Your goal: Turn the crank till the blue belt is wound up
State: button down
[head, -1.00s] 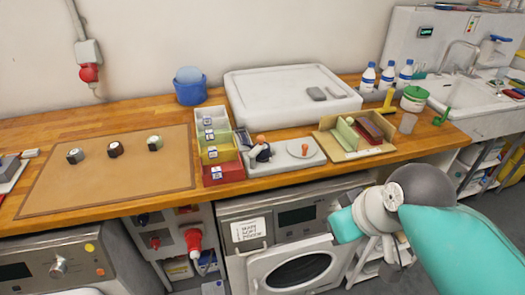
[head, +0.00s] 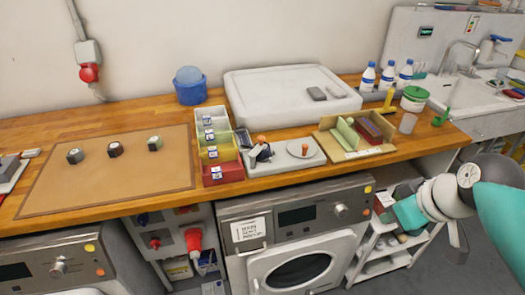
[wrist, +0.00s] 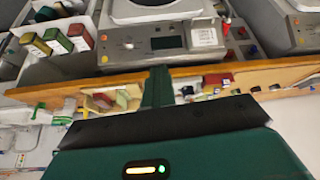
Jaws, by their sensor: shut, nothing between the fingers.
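A pale grey winder base (head: 318,159) stands on the wooden bench, right of the stacked coloured bins. It bears a small round disc with an orange dot on its right and an upright part with an orange knob (head: 261,139) on its left, which looks like the crank. A small dark blue piece (head: 263,155) beside the knob may be the belt; how far it is wound is too small to tell. My gripper shows in the wrist view (wrist: 158,75), shut and empty. My arm is off to the right in the head view, well away from the winder.
A cardboard tray (head: 350,154) with coloured pieces sits right of the winder, and coloured bins (head: 222,172) sit left. A white tray (head: 285,115) lies behind. A washing machine (head: 297,235) is below. A brown mat (head: 110,185) with several small knobs lies left.

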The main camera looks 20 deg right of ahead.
jog(key=w+d, duration=0.3)
jog(key=d, duration=2.3)
jog(key=w+d, duration=0.9)
jog(key=d, duration=0.5)
jog(key=shift+w+d, duration=0.2)
jog(key=shift+w, duration=0.1)
jog(key=c, duration=1.3)
grip_release()
notch_tip(320, 180, up, 8)
